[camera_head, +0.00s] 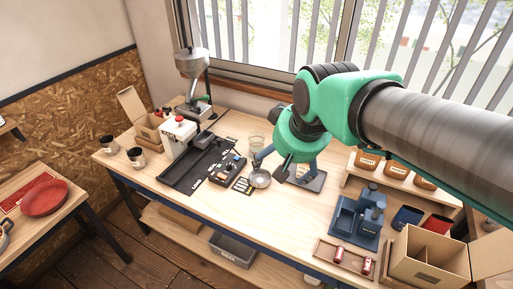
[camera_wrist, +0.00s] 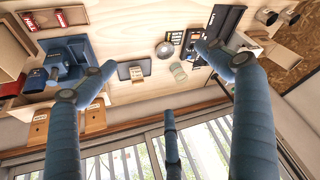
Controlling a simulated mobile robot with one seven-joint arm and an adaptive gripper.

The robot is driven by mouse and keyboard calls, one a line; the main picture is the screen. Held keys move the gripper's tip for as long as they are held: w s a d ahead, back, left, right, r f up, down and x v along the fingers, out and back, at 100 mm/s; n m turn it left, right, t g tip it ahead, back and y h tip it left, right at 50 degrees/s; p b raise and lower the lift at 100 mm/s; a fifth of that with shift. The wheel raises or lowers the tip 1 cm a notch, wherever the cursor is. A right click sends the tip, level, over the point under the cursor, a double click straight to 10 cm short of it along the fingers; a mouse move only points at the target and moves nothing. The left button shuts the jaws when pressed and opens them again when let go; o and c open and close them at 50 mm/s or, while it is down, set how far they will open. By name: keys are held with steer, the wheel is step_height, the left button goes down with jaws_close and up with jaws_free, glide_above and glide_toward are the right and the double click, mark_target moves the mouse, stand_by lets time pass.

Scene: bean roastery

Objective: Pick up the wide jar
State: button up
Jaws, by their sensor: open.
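A clear glass jar (camera_head: 257,143), the likeliest wide jar, stands on the wooden workbench (camera_head: 225,215) behind a small round metal pan (camera_head: 260,178). The jar also shows in the wrist view (camera_wrist: 178,71), between my spread fingers in the picture, nearer the right one. My gripper (camera_head: 287,168) is above the bench, to the right of the jar, its blue fingers partly hidden by my green wrist. In the wrist view my gripper (camera_wrist: 155,58) is open and empty, with space between it and the jar.
A dark tray of small parts (camera_head: 228,168) and a grinder (camera_head: 193,95) stand left of the jar. A tablet-like stand (camera_head: 308,180) is to the right, then a blue machine (camera_head: 357,220) and cardboard box (camera_head: 428,258). The bench's front middle is clear.

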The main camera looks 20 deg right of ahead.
steer(key=w+d+f+p, duration=0.2)
steer(key=w, duration=1.2)
steer(key=w+d+f+p, duration=0.2)
steer(key=w+p, duration=0.1)
steer(key=w, duration=1.2)
steer(key=w+d+f+p, duration=0.2)
steer(key=w+d+f, duration=0.1)
steer(key=w+f, duration=0.7)
steer(key=w+d+f+p, duration=0.2)
steer(key=w+d+f, duration=0.1)
steer(key=w+f, duration=0.7)
step_height(320, 180, down, 2)
steer(key=shift+d+f+m+g+h, duration=0.25)
steer(key=shift+d+m+g+h, duration=0.05)
steer(key=shift+m+g, duration=0.1)
steer(key=shift+w+f, duration=0.1)
steer(key=shift+f, duration=0.05)
glide_toward(258, 137)
steer(key=shift+s+a+f, duration=0.25)
steer(key=shift+s+f, duration=0.05)
steer(key=shift+f, duration=0.35)
steer(key=shift+s+a+f, duration=0.3)
steer(key=shift+f, duration=0.4)
steer(key=shift+s+a+f, duration=0.25)
steer(key=shift+s+f, duration=0.05)
steer(key=shift+f, duration=0.35)
steer(key=shift+f, duration=0.15)
steer(key=shift+p+x, duration=0.4)
steer(key=shift+x, duration=2.05)
